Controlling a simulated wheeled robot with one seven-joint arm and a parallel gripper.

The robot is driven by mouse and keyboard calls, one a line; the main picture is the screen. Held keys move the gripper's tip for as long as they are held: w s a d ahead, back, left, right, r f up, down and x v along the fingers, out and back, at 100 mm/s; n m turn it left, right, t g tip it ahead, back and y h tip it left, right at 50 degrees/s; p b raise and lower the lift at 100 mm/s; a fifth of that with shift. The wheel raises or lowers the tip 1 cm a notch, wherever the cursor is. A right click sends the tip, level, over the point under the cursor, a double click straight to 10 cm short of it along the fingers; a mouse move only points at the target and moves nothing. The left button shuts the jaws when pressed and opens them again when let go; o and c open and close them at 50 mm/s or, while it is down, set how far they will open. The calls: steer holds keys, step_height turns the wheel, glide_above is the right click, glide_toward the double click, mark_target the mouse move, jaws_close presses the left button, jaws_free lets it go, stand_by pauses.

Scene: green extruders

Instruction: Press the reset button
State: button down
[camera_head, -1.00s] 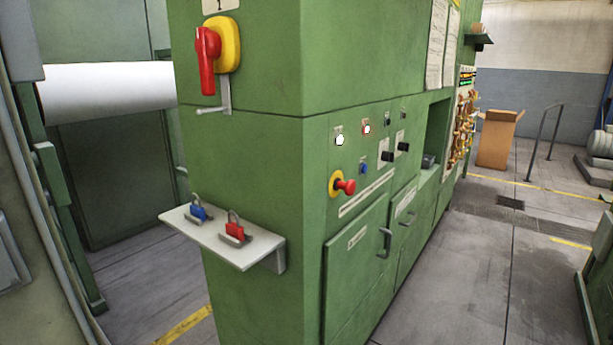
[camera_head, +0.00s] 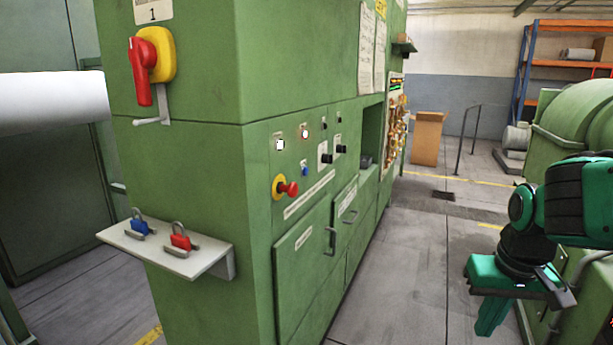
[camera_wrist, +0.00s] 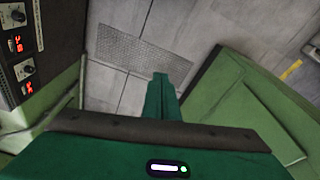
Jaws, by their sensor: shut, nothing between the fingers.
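The control panel (camera_head: 310,150) is on the green cabinet's front face in the head view. Labels are too small to read, so I cannot tell which is the reset button. My gripper (camera_head: 487,328) is teal, shut and empty, pointing down at the right, well apart from the panel. In the wrist view its closed fingers (camera_wrist: 160,80) point over the floor; these buttons do not show there.
A white shelf (camera_head: 185,257) with blue and red padlocks juts from the cabinet's left side. A red rotary switch (camera_head: 141,72) is above it. Green machinery (camera_head: 575,130) stands at the right. The grey floor aisle (camera_head: 400,270) between is clear.

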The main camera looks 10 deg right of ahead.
mark_target(305, 171)
steer(key=w+a+r+n+t+y, duration=0.1)
steer(key=w+a+r+n+t, duration=0.3)
steer(key=w, duration=0.9)
steer(key=w+a+r+n+t+y, duration=0.1)
steer(key=w+a+r+n+t, duration=0.3)
steer(key=w, duration=0.8)
steer(key=w+a+r+n+t+y, duration=0.1)
steer(key=w+a+r+n+t, duration=0.2)
steer(key=w, duration=1)
step_height(305, 171, up, 4)
steer(key=a+t, duration=0.1)
steer(key=a, duration=0.2)
steer(key=shift+w+n+t, duration=0.35)
steer(key=shift+n+t, duration=0.05)
steer(key=w+a, duration=0.5)
steer(key=a, duration=0.2)
steer(key=shift+w, duration=0.15)
steer(key=shift+w+a, duration=0.15)
steer(key=shift+a, duration=0.2)
